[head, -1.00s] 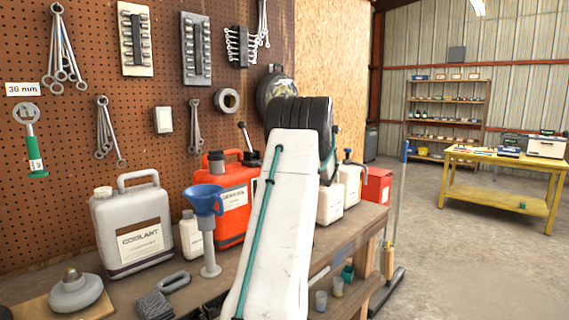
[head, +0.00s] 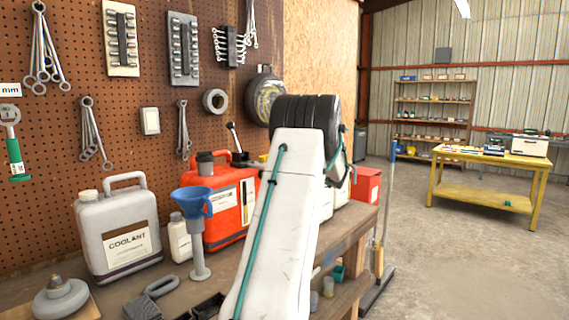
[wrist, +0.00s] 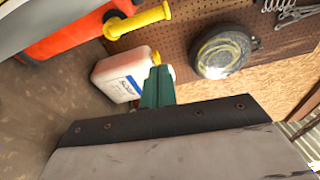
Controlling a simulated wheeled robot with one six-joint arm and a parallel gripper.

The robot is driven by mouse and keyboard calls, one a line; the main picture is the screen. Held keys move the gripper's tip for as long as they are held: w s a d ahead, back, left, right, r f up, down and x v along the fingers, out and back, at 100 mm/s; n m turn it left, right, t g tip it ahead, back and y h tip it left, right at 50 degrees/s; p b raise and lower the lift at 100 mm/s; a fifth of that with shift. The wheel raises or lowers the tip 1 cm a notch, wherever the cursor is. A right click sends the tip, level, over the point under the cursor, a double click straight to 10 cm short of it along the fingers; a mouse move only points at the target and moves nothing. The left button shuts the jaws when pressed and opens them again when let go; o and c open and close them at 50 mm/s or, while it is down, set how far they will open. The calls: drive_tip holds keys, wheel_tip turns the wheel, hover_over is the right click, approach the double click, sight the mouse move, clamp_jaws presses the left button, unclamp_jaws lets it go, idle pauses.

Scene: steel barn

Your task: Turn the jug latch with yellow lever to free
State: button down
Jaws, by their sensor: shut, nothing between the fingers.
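The yellow lever (wrist: 138,22) shows in the wrist view as a thick handle with a flared end, against the red jug (wrist: 75,35). In the head view the red jug (head: 222,225) stands on the bench, partly hidden by my arm. Only a small yellow piece (head: 263,158) shows there beside my arm; I cannot tell whether it is the lever. My gripper (wrist: 158,72) shows as green fingers, shut and empty, below and right of the lever and apart from it in the picture. The head view hides my gripper behind my arm.
A white jug (wrist: 122,75) is just left of my fingers in the wrist view. A grey coolant jug (head: 125,235), a blue funnel (head: 195,200) and a small white bottle (head: 180,240) crowd the bench left of my arm. The pegboard (head: 70,150) with wrenches stands behind.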

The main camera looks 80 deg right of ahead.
drive_tip(key=shift+v, duration=1.45)
